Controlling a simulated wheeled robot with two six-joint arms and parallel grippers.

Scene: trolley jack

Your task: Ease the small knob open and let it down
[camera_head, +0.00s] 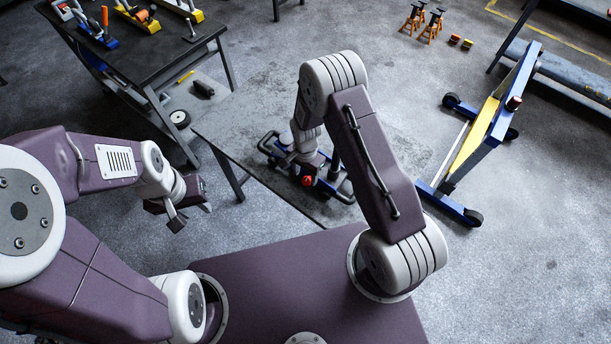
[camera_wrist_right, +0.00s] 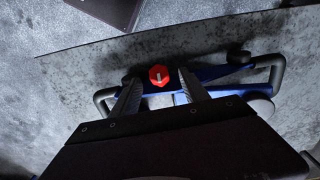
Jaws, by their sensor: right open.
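The small red knob (camera_head: 307,181) sits on the blue trolley jack (camera_head: 335,192), which stands on a grey table. In the right wrist view the red knob (camera_wrist_right: 158,75) has a pale mark on its face and lies between the fingertips of my right gripper (camera_wrist_right: 160,82). The fingers are apart, with a gap on each side of the knob. In the head view my right arm hides part of the jack, and its gripper is hard to make out. My left gripper (camera_head: 178,214) hangs away to the left of the table, with its fingers apart and nothing between them.
The grey table (camera_head: 235,130) is mostly bare around the jack. A dark workbench (camera_head: 150,60) with several tools stands at the upper left. A blue and yellow crane frame (camera_head: 480,130) stands at the right. Orange stands (camera_head: 432,27) are on the floor behind.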

